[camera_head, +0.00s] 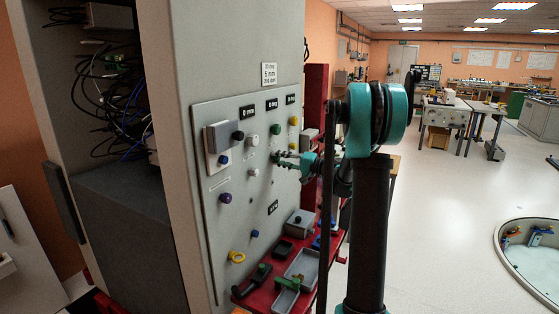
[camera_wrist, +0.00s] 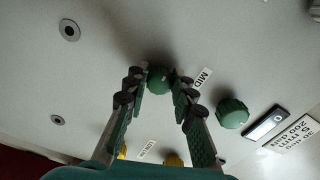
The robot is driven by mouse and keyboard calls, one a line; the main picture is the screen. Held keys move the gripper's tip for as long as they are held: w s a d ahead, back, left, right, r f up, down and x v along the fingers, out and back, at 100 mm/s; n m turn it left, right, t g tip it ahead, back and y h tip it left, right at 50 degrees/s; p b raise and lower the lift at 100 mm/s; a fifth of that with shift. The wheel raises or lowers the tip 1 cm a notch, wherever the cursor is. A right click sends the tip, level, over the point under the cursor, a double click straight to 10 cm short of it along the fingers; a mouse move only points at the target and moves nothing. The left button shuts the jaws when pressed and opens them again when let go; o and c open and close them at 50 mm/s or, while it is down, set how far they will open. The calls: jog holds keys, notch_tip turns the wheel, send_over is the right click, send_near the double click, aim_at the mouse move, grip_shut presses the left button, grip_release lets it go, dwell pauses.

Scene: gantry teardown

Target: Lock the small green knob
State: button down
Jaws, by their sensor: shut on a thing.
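The small green knob (camera_wrist: 158,80) is on the grey panel, beside a label reading MID, in the wrist view. My gripper (camera_wrist: 160,86) is shut on it, with one finger on each side. In the head view my gripper (camera_head: 281,158) reaches the panel from the right and hides the small knob. A larger green knob (camera_wrist: 232,113) is apart from the fingers; a green knob (camera_head: 275,129) also shows above my gripper in the head view. The small knob's turn angle is hard to tell.
The grey panel (camera_head: 213,282) carries white, blue, purple and yellow knobs. A yellow knob (camera_wrist: 173,160) is partly hidden by my gripper. A red shelf (camera_head: 262,299) with trays and tools is below. Open floor (camera_head: 440,220) lies to the right.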

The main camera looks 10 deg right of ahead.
dwell(0.4)
jog(key=c, duration=1.3)
grip_release()
jog(key=shift+o, duration=0.2)
jog(key=v, duration=1.2)
